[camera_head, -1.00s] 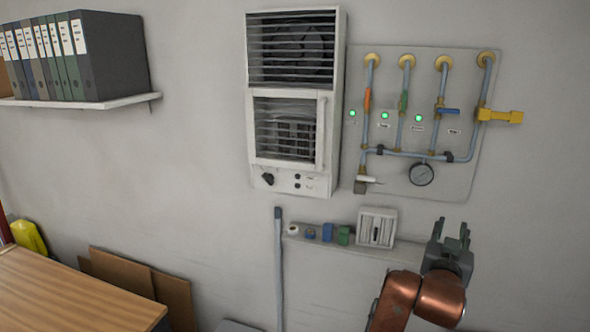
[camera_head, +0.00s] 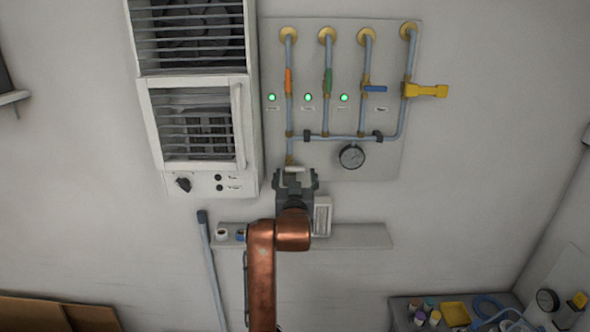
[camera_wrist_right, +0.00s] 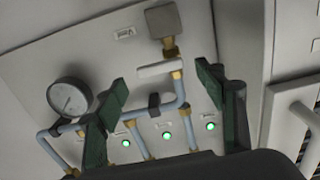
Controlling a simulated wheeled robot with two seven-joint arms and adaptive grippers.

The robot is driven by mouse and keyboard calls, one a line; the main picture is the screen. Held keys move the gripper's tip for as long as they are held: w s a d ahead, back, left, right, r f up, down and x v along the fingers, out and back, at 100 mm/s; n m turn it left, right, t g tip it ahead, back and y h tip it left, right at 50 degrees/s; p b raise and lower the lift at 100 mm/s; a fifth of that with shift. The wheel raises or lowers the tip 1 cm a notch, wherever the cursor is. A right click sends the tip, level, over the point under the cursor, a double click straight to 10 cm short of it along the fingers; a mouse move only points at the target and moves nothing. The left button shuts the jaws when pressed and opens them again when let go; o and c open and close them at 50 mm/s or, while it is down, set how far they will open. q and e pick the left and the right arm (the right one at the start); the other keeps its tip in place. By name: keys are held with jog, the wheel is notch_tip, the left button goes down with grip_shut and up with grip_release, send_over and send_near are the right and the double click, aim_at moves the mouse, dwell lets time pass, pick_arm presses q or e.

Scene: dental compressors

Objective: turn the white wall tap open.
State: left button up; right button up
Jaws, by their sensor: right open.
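The white wall tap (camera_head: 293,168) is at the lower left of the pipe panel, on the lowest end of the piping. Its white lever shows in the right wrist view (camera_wrist_right: 160,68), lying almost crosswise to its pipe. My right gripper (camera_head: 296,176) is open and empty, just below and in front of the tap in the head view, covering its lower part. In the right wrist view the fingers (camera_wrist_right: 163,78) stand wide apart with the lever showing between their tips; I cannot tell if they touch it. My left gripper is not in view.
The panel (camera_head: 385,165) carries a gauge (camera_head: 352,156), an orange (camera_head: 289,82), a green (camera_head: 328,81), a blue (camera_head: 375,89) and a yellow handle (camera_head: 427,91). A louvred white unit (camera_head: 200,182) hangs close left. A small shelf (camera_head: 360,236) is below.

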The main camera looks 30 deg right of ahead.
aim_at(295, 169)
jog(key=shift+w+d, duration=0.25)
jog(key=shift+w, duration=0.3)
jog(key=shift+w+d, duration=0.15)
jog(key=shift+w, duration=0.2)
jog(key=shift+w+d, duration=0.1)
jog(key=shift+w, duration=0.05)
jog(key=shift+d, duration=0.1)
jog(key=shift+c, duration=0.7)
jog(key=c, duration=1)
pick_arm(q)
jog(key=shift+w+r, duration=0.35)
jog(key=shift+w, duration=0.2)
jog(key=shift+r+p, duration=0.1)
jog(key=shift+p, duration=0.2)
